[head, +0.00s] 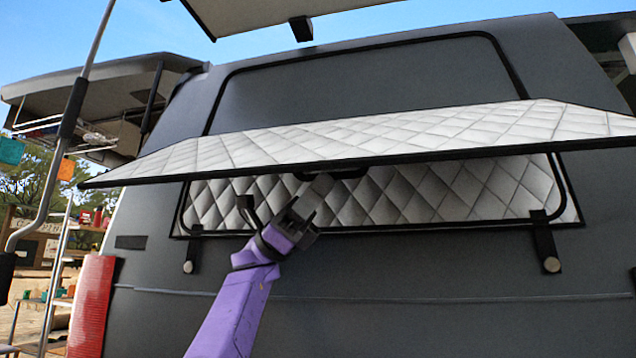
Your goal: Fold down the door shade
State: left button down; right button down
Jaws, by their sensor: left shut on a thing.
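The door shade (390,137) is a quilted silver panel with a black edge. It sticks out from the van's dark door, tilted, across the middle of the head view. A second quilted part (440,190) lies flat against the door below and behind it. My left gripper (318,187), on a purple arm, reaches up from below to the black handle (345,174) under the shade's front edge. It is shut on that handle; the exact contact is partly hidden by the fingers. My right gripper is not in view.
Two black straps (545,245) with round studs hang below the quilted part. A grey pole (70,125) and a red tail light (91,305) stand at the left. An awning (270,12) overhangs the top.

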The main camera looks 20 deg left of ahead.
pick_arm(q)
jog(key=c, duration=1.4)
grip_release()
jog(key=shift+w+a+r+t+h, duration=0.1)
jog(key=shift+w+a+t+h, duration=0.2)
jog(key=shift+t, duration=0.1)
jog(key=shift+w+f+n, duration=0.25)
jog(key=shift+w+n, duration=0.05)
jog(key=shift+w, duration=0.25)
jog(key=shift+c, duration=0.2)
jog(key=shift+s+d, duration=0.1)
jog(key=shift+s, duration=0.15)
jog(key=shift+r, duration=0.1)
